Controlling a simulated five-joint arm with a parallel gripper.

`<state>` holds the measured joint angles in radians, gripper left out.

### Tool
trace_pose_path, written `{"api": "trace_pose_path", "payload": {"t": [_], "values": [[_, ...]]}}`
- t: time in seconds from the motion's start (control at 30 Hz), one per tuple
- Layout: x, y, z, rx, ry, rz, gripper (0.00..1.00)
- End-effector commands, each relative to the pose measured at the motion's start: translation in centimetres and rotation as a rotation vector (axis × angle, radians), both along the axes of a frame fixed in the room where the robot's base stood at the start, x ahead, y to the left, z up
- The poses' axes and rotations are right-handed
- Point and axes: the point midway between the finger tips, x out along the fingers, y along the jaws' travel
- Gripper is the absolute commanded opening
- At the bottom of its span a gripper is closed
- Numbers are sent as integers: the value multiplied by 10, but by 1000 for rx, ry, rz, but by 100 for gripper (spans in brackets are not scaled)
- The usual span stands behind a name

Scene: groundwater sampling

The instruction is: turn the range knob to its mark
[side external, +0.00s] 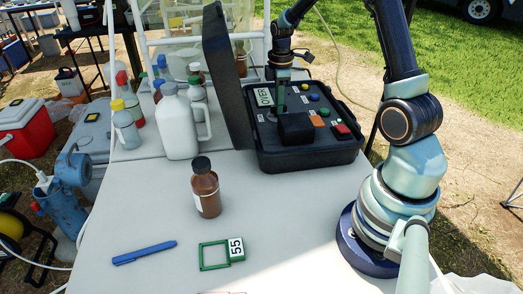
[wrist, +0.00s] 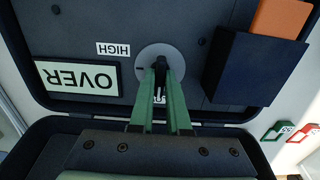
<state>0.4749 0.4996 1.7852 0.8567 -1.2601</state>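The range knob (wrist: 160,64) is a black bar on a round grey dial (wrist: 146,56) in the panel of an open black case (side external: 305,158). A small dark mark shows on the dial's left side. My gripper (wrist: 160,72) has its two green fingers on either side of the knob, and the knob fills the gap between the tips. In the side view my gripper (side external: 281,106) reaches down into the case and the knob is hidden. The display (wrist: 76,78) reads OVER. A HIGH label (wrist: 113,48) sits beside the dial; another label is partly hidden between my fingers.
The case's raised lid (side external: 226,80) stands left of my gripper. Coloured buttons (side external: 314,97) and a dark block (side external: 295,128) lie close by on the panel. A white jug (side external: 177,125), a brown bottle (side external: 206,190), a blue pen (side external: 145,252) and a green frame (side external: 214,257) are on the table.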

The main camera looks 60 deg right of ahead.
Motion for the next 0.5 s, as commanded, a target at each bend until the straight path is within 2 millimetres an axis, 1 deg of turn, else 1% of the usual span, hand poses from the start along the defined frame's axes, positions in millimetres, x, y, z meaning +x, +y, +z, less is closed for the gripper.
{"api": "trace_pose_path", "payload": {"t": [0.13,0.23,0.5], "values": [[0,0,0,0,0,-6,0],[0,0,0,0,0,-69,0],[0,0,1,0,0,-413,0]]}}
